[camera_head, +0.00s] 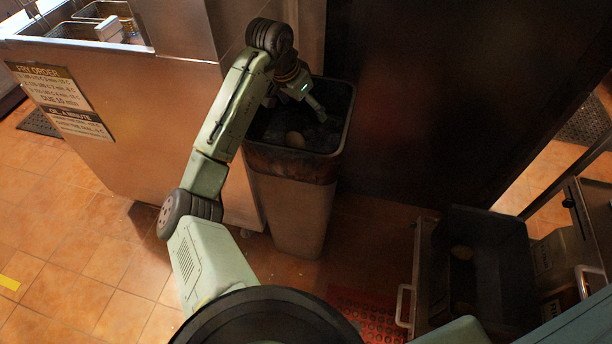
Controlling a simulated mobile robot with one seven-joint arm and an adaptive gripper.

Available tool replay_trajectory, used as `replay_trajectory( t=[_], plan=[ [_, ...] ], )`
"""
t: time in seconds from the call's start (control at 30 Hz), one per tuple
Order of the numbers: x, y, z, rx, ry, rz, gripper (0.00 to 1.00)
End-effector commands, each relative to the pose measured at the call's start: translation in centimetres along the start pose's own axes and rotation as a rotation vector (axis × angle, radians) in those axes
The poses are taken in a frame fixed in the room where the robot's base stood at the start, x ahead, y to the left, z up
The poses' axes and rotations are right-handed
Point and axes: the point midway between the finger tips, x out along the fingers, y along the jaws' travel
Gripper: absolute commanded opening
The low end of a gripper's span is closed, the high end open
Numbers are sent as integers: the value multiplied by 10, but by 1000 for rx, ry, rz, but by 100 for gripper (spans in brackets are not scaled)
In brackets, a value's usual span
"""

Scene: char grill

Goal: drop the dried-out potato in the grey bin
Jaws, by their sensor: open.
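The potato (295,139) is a small brown lump inside the grey bin, low within its dark opening. The grey bin (292,215) is tall and stands against the fryer cabinet, with a dark liner folded over its rim. My gripper (318,112) is over the bin's opening, above and a little to the right of the potato. It is open and apart from the potato. Part of the gripper is hidden by my own wrist, and the bin's bottom is too dark to make out.
A steel fryer cabinet (130,100) with fry baskets stands left of the bin. A dark panel (440,100) rises behind and to the right. An open drawer with a dark tray (485,225) holding brownish lumps is at lower right. A red mat (370,312) lies on the tiled floor, which is clear at left.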

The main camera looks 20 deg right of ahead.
Motion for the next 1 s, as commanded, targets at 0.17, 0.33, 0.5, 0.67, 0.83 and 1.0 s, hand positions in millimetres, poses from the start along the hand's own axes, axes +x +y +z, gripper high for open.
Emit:
replay_trajectory(
  t=[0.17,0.33,0.5,0.67,0.83,1.0],
  plan=[
    [-25,-1,-1,1,2,-4,92],
    [-63,0,-1,3,3,-4,92],
    [-95,0,-1,2,3,-3,92],
    [-113,0,-1,2,2,-2,92],
    [-118,0,0,1,1,-1,92],
    [-118,0,0,1,1,-1,92]
  ],
)
